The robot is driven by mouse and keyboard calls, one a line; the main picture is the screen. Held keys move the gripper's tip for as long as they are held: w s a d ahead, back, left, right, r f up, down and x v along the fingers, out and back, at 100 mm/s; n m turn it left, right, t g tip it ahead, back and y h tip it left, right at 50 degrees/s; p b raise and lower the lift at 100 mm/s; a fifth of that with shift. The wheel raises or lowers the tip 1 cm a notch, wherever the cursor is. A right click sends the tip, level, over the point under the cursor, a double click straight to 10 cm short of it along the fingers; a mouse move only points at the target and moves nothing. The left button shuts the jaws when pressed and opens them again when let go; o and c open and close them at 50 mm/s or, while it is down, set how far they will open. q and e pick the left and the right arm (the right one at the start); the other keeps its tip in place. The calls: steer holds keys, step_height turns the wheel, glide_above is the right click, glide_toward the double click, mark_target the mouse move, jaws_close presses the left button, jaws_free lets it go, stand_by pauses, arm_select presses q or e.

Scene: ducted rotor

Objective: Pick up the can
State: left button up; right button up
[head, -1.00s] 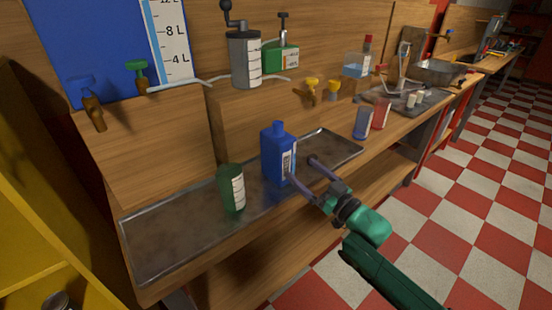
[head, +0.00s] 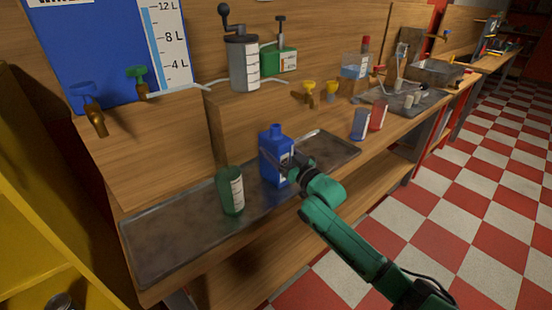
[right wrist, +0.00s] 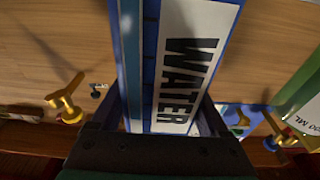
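The can is a blue one with a white label and a short neck (head: 270,150); it stands upright on the metal tray. The right wrist view shows it close up, with the word WATER on its label (right wrist: 185,65). My right gripper (head: 287,162) is at the can's right side, partly hidden by my wrist. In the right wrist view my right gripper's fingers (right wrist: 160,108) lie on either side of the can; whether they press on it I cannot tell. My left gripper is not in view.
A blue beaker (head: 360,124) and a red one (head: 377,114) stand to the right. Brass taps (head: 96,120) stick out at the back left. The tray's left part is clear.

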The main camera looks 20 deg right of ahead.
steer(key=c, duration=1)
steer(key=shift+r, duration=0.15)
jaws_close()
